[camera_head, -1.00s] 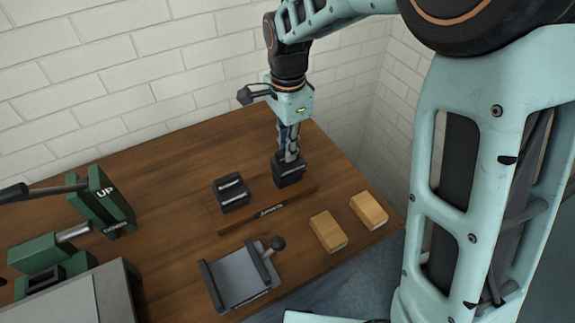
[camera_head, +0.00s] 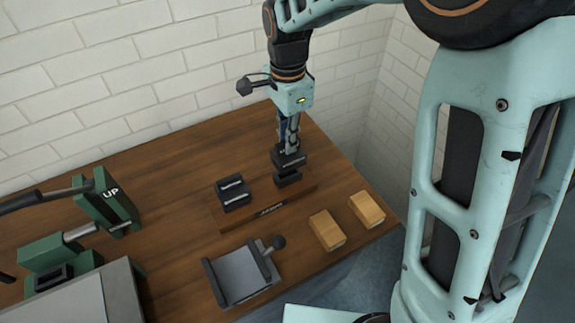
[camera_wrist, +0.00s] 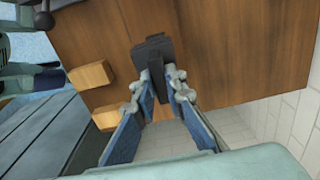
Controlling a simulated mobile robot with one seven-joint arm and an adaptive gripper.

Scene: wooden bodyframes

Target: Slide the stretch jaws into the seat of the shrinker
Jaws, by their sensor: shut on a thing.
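My gripper (camera_head: 290,140) is shut on a black jaw block (camera_head: 289,158) above the right end of the wooden rack. In the wrist view the fingertips (camera_wrist: 162,80) close on the upright stem of the black block (camera_wrist: 152,48). A second black piece (camera_head: 288,179) shows just below the held block; I cannot tell whether they touch. Another black jaw set (camera_head: 233,194) with pale metal strips sits on the rack's left side. The green machine (camera_head: 45,258), with a plate marked UP (camera_head: 108,200), stands at the left with a dark opening (camera_head: 50,277) in its lower part. Which opening is the seat is unclear.
The wooden rack (camera_head: 248,224) has a label on its front. A grey tray-like fixture (camera_head: 240,277) with a ball-ended lever (camera_head: 278,242) lies in front. Two wooden blocks (camera_head: 327,230) (camera_head: 367,209) are at the right. The table (camera_head: 170,180) is bare between machine and rack.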

